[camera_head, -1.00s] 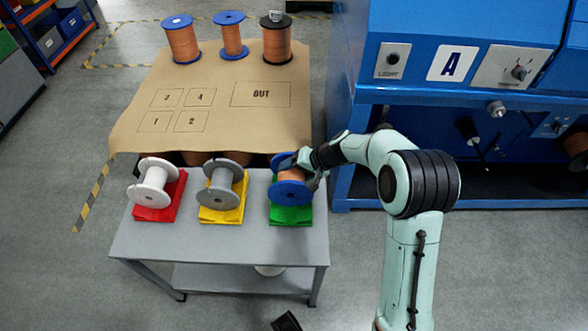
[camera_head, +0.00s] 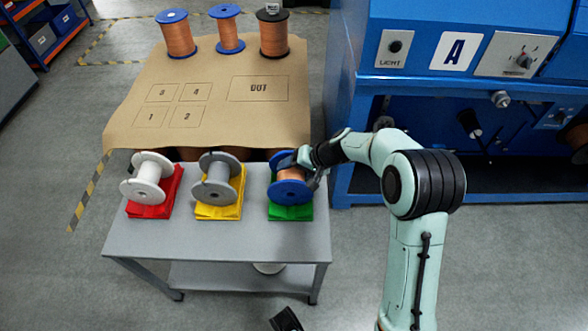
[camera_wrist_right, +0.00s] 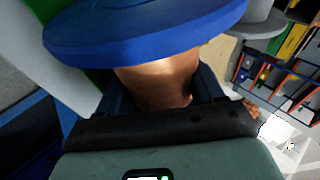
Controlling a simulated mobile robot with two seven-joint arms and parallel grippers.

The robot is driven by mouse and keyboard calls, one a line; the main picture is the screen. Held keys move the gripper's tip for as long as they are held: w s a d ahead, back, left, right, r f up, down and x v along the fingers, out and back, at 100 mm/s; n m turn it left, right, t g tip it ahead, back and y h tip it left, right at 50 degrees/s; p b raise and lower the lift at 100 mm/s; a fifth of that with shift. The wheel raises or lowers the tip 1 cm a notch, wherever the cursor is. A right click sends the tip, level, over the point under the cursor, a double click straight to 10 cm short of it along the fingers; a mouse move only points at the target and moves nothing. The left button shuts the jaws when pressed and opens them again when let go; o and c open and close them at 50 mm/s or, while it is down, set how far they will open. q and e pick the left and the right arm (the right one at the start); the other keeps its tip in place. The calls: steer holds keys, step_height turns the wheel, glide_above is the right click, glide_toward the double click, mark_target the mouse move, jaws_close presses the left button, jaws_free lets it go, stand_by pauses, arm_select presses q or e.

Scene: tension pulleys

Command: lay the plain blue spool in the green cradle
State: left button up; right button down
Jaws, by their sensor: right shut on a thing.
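The plain blue spool (camera_head: 291,191), with copper winding between blue flanges, lies on its side at the green cradle (camera_head: 290,212), one flange towards me. It looks to be down in the cradle; contact beneath is hidden. My right gripper (camera_head: 301,164) reaches in from the right and is shut on the spool's winding. In the right wrist view, the blue flange (camera_wrist_right: 145,35) fills the top and the copper winding (camera_wrist_right: 160,82) sits between the dark fingers. A dark piece (camera_head: 287,319) at the bottom edge may be part of my left gripper; its jaws cannot be made out.
A white spool (camera_head: 148,178) lies in the red cradle (camera_head: 150,211), a grey spool (camera_head: 217,178) in the yellow cradle (camera_head: 218,212). Several upright copper spools stand behind on the brown mat (camera_head: 205,85). A blue machine (camera_head: 440,90) stands right. The table's front (camera_head: 215,240) is clear.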

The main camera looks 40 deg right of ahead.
steer(key=shift+r, duration=0.15)
steer(key=shift+c, duration=0.3)
jaws_free()
steer(key=shift+s+f, duration=0.1)
steer(key=shift+f, duration=0.1)
arm_select(q)
steer(key=s+d+r+g+h+p, duration=0.1)
steer(key=s+d+r+g+p, duration=0.2)
steer(key=s+r+p, duration=0.5)
steer(key=shift+s+r+m+p, duration=0.2)
steer(key=shift+r+m+p, duration=0.1)
steer(key=shift+r+p, duration=0.45)
arm_select(e)
steer(key=s+d+r, duration=0.2)
steer(key=s+r, duration=0.1)
steer(key=r, duration=0.6)
steer(key=s+d+r, duration=0.2)
steer(key=s+r, duration=0.2)
steer(key=r, duration=0.6)
steer(key=shift+r, duration=0.3)
steer(key=shift+d, duration=0.1)
arm_select(q)
steer(key=shift+s+d, duration=0.1)
arm_select(e)
steer(key=shift+s, duration=0.15)
